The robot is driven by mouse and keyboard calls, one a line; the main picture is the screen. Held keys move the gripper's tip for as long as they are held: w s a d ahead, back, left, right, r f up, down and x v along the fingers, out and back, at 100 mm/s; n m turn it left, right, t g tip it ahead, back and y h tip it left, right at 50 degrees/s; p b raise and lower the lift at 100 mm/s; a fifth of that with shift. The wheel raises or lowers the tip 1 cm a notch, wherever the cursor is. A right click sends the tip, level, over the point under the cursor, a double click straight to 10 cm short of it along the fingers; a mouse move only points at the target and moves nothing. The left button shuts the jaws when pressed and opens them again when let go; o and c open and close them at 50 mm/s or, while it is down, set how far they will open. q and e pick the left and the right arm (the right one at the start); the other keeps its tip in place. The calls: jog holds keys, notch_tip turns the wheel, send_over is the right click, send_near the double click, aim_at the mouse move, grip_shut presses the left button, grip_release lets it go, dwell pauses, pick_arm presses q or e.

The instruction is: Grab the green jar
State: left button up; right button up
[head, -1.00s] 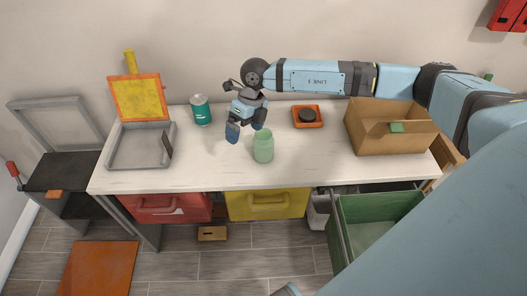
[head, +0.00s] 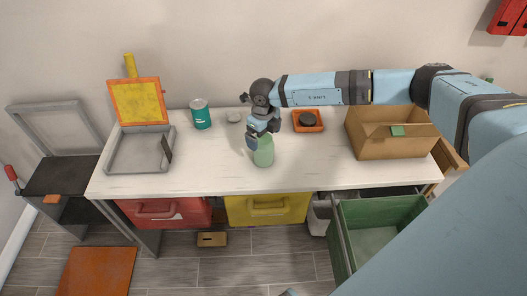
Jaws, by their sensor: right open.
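The green jar (head: 264,153) stands upright on the white table, near the middle of its front half. My right gripper (head: 257,143) is open and comes down from behind over the jar's top. I cannot tell whether the fingers touch the jar. My left gripper is not in view.
A teal can (head: 201,114) and a small pale object (head: 234,115) stand behind the jar to the left. An orange tray (head: 321,128) with a dark round thing and a cardboard box (head: 391,148) are to the right. A grey tray (head: 121,163) is at the left. The table's front is clear.

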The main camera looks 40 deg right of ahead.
notch_tip(320, 180, down, 4)
jog(key=shift+f, duration=0.2)
jog(key=shift+r, duration=0.1)
jog(key=c, duration=1.1)
jog(key=shift+o, duration=0.2)
